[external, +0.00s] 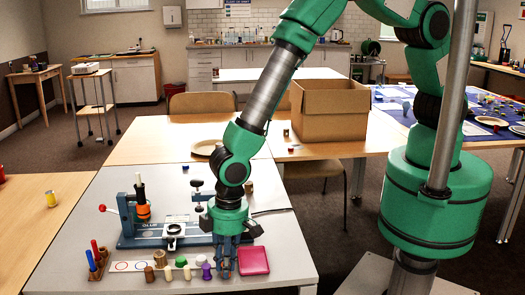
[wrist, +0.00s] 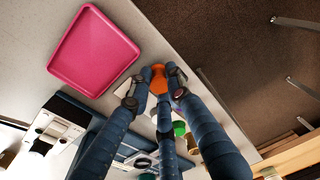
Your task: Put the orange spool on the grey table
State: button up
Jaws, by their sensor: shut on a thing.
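My gripper (external: 226,268) points down over the front of the grey table (external: 60,262), just left of the pink tray (external: 254,261). In the wrist view its fingers (wrist: 160,92) are shut on an orange piece, the orange spool (wrist: 158,76), of which only part shows between the fingertips. The fingers hide the spool in the external view. I cannot tell whether it touches the table. The pink tray is also in the wrist view (wrist: 94,50), beside the fingers and apart from them.
A blue device (external: 150,240) with an orange and black part (external: 143,212) stands behind left. Several small pegs and spools (external: 180,262) stand left of my gripper. A cardboard box (external: 330,108) is on the wooden table behind. The grey table's right front is clear.

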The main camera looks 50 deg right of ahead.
jog(key=shift+f, duration=0.2)
jog(key=o, duration=0.7)
jog(key=r, duration=0.4)
jog(key=r+p, duration=0.1)
jog(key=r, duration=0.3)
jog(key=d+r+p, duration=0.1)
jog(key=r, duration=0.3)
jog(key=shift+s+r, duration=0.1)
jog(key=shift+s, duration=0.2)
dwell(0.7)
